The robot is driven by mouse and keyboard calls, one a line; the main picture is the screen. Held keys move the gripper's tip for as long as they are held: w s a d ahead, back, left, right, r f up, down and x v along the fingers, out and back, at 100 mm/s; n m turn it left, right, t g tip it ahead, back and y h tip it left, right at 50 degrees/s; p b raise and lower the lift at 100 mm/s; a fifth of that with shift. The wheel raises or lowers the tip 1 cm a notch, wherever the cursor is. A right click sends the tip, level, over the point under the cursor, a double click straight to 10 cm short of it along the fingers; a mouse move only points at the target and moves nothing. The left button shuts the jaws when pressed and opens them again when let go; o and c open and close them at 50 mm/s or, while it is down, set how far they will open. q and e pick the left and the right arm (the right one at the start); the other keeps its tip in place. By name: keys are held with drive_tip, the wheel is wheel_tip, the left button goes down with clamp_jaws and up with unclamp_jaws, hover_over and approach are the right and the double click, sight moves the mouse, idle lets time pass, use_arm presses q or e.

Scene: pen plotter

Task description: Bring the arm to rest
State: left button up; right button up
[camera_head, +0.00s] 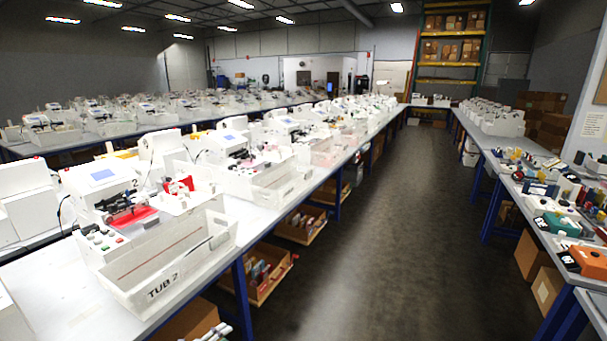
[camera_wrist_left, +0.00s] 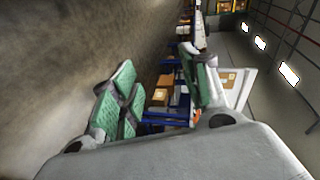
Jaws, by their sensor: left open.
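My left gripper (camera_wrist_left: 158,72) shows in the left wrist view. Its two fingers with green pads stand well apart, and nothing is between them. Past the fingers are a cardboard box (camera_wrist_left: 163,96) and blue table legs, some way off, and the picture appears turned on its side. I cannot make out either gripper in the head view. My right gripper is in neither view.
Another table (camera_head: 560,235) stands on the right. The grey floor aisle (camera_head: 375,260) between them is clear.

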use_arm(q)
drive_tip(key=s+a+f+n+g+y, duration=0.2)
drive_tip(key=s+f+n+y, duration=0.35)
drive_tip(key=s+f, duration=0.8)
drive_tip(key=s+a+f+n+g+y, duration=0.1)
drive_tip(key=s+f+n+g+y, duration=0.1)
drive_tip(key=s+f+n, duration=0.85)
drive_tip(key=s+d+f+n+g, duration=0.1)
drive_tip(key=s+f, duration=0.3)
drive_tip(key=s, duration=0.7)
drive_tip(key=s+d+f+n+g+y, duration=0.1)
drive_tip(key=s+f+g, duration=0.3)
drive_tip(key=s, duration=0.7)
drive_tip(key=s+d+f+n+g, duration=0.2)
drive_tip(key=s+f, duration=0.4)
drive_tip(key=s, duration=0.6)
drive_tip(key=shift+d+n, duration=0.3)
drive_tip(key=shift+d, duration=0.1)
